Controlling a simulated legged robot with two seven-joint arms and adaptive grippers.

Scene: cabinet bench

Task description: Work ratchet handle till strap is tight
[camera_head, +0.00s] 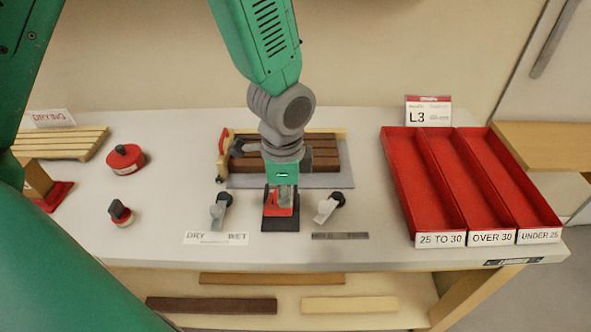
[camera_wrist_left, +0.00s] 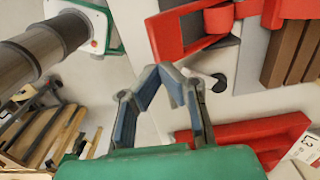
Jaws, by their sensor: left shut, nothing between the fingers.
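A red ratchet (camera_head: 281,211) sits on a dark base at the bench front, below the clamped board stack (camera_head: 325,152). Its red handle (camera_wrist_left: 165,28) shows large in the left wrist view. My left gripper (camera_head: 281,194) comes down over the ratchet and partly hides it. In the left wrist view its blue-padded fingertips (camera_wrist_left: 165,72) meet with nothing between them; they appear apart from the red handle, though depth is hard to judge. I cannot make out the strap or its tension. My right gripper does not show.
Red bins (camera_head: 460,233) stand at the right. Loose boards (camera_head: 211,305) lie on the shelf below.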

